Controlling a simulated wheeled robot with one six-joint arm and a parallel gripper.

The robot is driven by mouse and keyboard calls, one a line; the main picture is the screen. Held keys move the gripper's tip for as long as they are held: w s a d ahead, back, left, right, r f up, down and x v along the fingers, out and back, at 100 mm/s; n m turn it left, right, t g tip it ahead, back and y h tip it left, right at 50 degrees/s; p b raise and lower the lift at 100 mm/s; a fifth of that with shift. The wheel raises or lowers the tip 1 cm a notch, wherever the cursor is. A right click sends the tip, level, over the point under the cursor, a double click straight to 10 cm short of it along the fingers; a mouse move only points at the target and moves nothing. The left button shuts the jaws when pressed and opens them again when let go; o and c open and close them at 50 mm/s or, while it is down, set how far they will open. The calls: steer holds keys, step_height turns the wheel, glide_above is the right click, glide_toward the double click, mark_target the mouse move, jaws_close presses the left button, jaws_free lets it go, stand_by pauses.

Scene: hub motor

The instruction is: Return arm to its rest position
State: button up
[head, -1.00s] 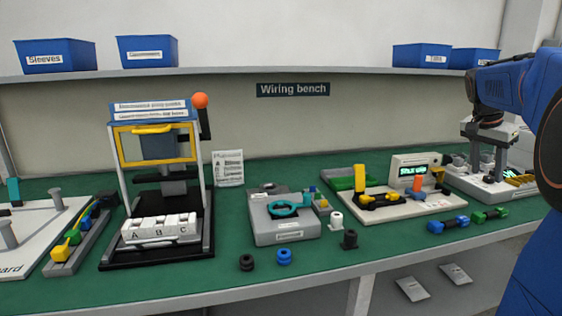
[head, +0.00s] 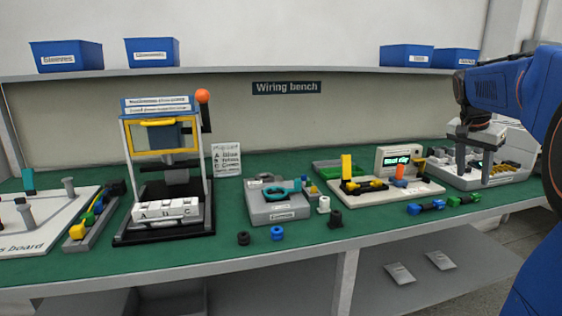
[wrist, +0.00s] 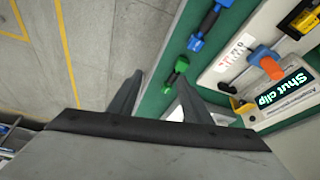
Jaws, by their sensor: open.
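My blue arm (head: 500,90) comes in from the right edge in the head view. My gripper (head: 474,158) points down in front of the right end of the green bench. In the wrist view my gripper (wrist: 160,98) has its two dark fingers spread apart with nothing between them. Below it lie the bench's front edge and the grey floor. A green-ended connector (wrist: 176,72) shows near the right finger, and a blue-ended connector (wrist: 203,28) lies farther up. Both rest on the bench and also show in the head view, green (head: 463,200) and blue (head: 426,207).
A test fixture (head: 385,192) with a screen reading "Shut clip" stands left of my gripper. A press (head: 165,165), a grey block (head: 275,212) and several small grommets stand farther left. Open floor (wrist: 110,45) lies in front of the bench.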

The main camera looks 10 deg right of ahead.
steer(key=s+a+f+n+t+y, duration=0.1)
steer(key=s+a+f+n, duration=0.15)
steer(key=a, duration=0.45)
steer(key=s+a+f+n, duration=0.1)
steer(key=s+a+n, duration=0.15)
steer(key=a, duration=0.35)
steer(key=s+a+f+n+t+y, duration=0.2)
steer(key=s+a+f+n, duration=0.6)
steer(key=s+a+f, duration=0.8)
steer(key=s+a+y, duration=0.1)
steer(key=s+a, duration=0.2)
steer(key=shift+s+a+n, duration=0.15)
steer(key=shift+a+n, duration=0.05)
steer(key=shift+n, duration=0.2)
